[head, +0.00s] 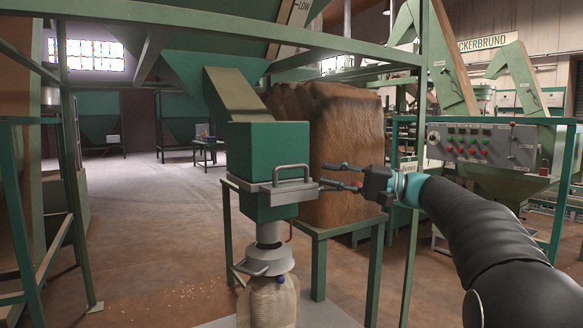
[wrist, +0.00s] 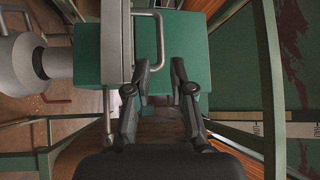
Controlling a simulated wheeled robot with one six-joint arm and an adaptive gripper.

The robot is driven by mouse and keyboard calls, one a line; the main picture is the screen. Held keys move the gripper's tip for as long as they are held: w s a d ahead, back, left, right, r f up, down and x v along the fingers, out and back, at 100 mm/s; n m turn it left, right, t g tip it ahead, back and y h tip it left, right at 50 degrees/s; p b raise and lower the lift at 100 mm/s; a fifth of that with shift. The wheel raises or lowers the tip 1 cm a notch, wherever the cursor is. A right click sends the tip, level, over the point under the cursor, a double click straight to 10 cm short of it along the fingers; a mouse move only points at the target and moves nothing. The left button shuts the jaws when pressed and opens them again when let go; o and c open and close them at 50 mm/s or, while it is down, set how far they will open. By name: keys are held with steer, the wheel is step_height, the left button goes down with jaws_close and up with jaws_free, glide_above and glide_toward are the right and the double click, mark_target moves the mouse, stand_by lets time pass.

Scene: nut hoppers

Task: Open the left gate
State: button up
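One gate is in view, a grey metal slide plate (head: 278,193) with a U-shaped bar handle (head: 291,167) on the front of a green box (head: 264,141) under a chute. In the wrist view the gate plate (wrist: 115,50) and its handle (wrist: 161,40) lie across the green box (wrist: 185,45). The plate sits in the box. My gripper (head: 325,176) is open and empty, just right of the handle in the head view. In the wrist view my gripper (wrist: 159,64) has its fingers apart, with the handle's end close ahead of the tips; I see no clear contact.
A grey spout (head: 270,258) hangs below the box over a filled sack (head: 270,303). A green post (head: 413,200) stands near my arm. A large brown sack (head: 335,150) stands behind on a green stand. A control panel (head: 482,146) is at right. Floor at left is open.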

mark_target(295, 168)
steer(key=x, duration=0.9)
steer(key=shift+w+a+p, duration=0.1)
steer(key=shift+a+p, duration=0.15)
steer(key=shift+p, duration=0.1)
jaws_close()
